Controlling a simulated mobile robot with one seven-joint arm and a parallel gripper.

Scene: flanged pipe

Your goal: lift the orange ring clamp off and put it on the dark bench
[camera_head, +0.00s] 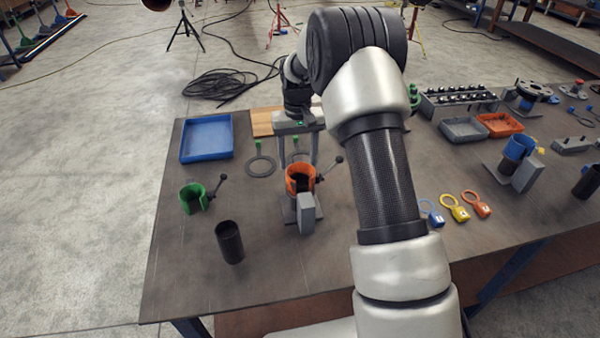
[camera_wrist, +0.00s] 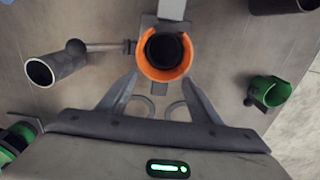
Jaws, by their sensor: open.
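The orange ring clamp (camera_head: 299,176) sits around a dark upright pipe on a grey stand (camera_head: 305,212) near the middle of the dark bench (camera_head: 185,268). Its lever with a black knob (camera_head: 338,160) points to the right in the head view. In the wrist view the orange ring clamp (camera_wrist: 165,72) is around the pipe (camera_wrist: 163,49), ahead of the fingertips. My gripper (camera_wrist: 161,82) is open and empty, with its fingers behind and above the clamp. The fingers also show in the head view (camera_head: 298,163), partly overlapping the clamp's far side.
A green clamp (camera_head: 192,199) and a black tube (camera_head: 230,242) stand to the left. A blue tray (camera_head: 206,138) lies at the back left. Padlocks (camera_head: 459,210) and a blue clamp on a stand (camera_head: 518,150) are to the right. The front left bench is clear.

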